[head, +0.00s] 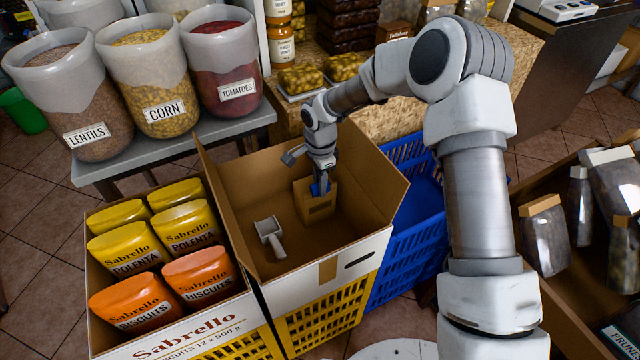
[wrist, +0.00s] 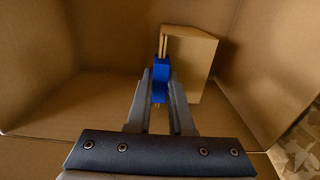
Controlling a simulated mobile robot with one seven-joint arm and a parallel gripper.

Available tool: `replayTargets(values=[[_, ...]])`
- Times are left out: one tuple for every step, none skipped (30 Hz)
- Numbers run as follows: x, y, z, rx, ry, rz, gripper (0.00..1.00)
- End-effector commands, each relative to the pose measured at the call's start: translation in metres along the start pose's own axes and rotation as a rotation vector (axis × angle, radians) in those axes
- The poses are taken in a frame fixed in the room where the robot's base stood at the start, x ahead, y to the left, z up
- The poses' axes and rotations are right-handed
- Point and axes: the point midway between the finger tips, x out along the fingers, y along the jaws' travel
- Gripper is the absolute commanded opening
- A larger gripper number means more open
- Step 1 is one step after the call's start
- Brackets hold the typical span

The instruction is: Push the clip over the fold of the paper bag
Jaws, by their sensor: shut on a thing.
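The brown paper bag (head: 316,207) stands upright inside an open cardboard box (head: 350,241). In the wrist view the bag (wrist: 194,57) is just beyond and right of my fingertips, with its thin folded top edge (wrist: 163,44) nearly end-on. My gripper (head: 319,184) points down at the bag's top. In the wrist view my gripper (wrist: 160,88) is shut on the blue clip (wrist: 160,67), which also shows in the head view (head: 316,189). The clip is at the fold, whose edge shows past it. How far the clip sits over the fold is hidden by the fingers.
A grey scoop (head: 270,238) lies on the box floor left of the bag. The box walls and raised flaps surround my gripper. A carton of polenta and biscuit bags (head: 170,334) stands at left, a blue crate (head: 407,262) at right. Grain sacks (head: 153,70) stand behind.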

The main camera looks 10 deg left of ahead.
Motion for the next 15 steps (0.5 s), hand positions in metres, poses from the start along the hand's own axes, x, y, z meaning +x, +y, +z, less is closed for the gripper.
replayTargets(values=[[-0.0001,0.0000,0.0001,0.000,0.000,0.000,0.00],[-0.0002,0.0000,0.0001,0.000,0.000,0.000,0.00],[-0.0003,0.0000,0.0001,0.000,0.000,0.000,0.00],[-0.0003,0.0000,0.0001,0.000,0.000,0.000,0.00],[-0.0003,-0.0001,0.0001,0.000,0.000,0.000,0.00],[-0.0003,-0.0001,0.0001,-0.001,0.000,0.000,0.00],[-0.0003,-0.0001,0.0001,0.000,0.000,0.000,0.00],[-0.0003,-0.0001,0.0001,-0.001,0.000,0.000,0.00],[-0.0003,-0.0001,0.0001,-0.001,0.000,0.000,0.27],[-0.0003,-0.0001,0.0001,-0.001,0.000,0.000,0.32],[-0.0003,-0.0001,0.0001,-0.001,0.000,0.000,0.38],[-0.0003,-0.0001,0.0001,-0.001,0.000,0.000,0.45],[-0.0003,-0.0001,0.0001,-0.001,0.000,0.000,0.50],[-0.0003,-0.0001,0.0001,-0.001,0.000,0.000,0.55],[-0.0003,-0.0001,0.0001,-0.001,0.000,-0.001,0.55]])
